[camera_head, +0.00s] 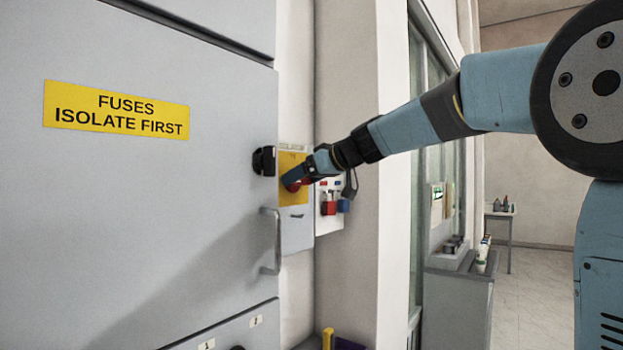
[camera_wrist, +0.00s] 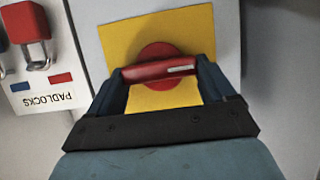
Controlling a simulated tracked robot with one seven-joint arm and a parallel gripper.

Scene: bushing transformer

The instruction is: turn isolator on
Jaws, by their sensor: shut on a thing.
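The isolator is a red rotary handle (camera_wrist: 157,71) on a round red base over a yellow plate (camera_wrist: 197,24). In the wrist view its bar lies nearly level, with a white mark near its right end. My gripper (camera_wrist: 163,72) is shut on the handle, one finger at each end of the bar. In the head view my gripper (camera_head: 298,178) reaches the yellow plate (camera_head: 289,163) from the right, and only a bit of the red handle (camera_head: 292,186) shows.
A padlock board (camera_head: 328,187) with red and blue padlocks hangs right beside the isolator. A grey cabinet door marked "FUSES ISOLATE FIRST" (camera_head: 117,111) fills the left, with a black knob (camera_head: 264,161) and a bar handle (camera_head: 275,241) near my gripper.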

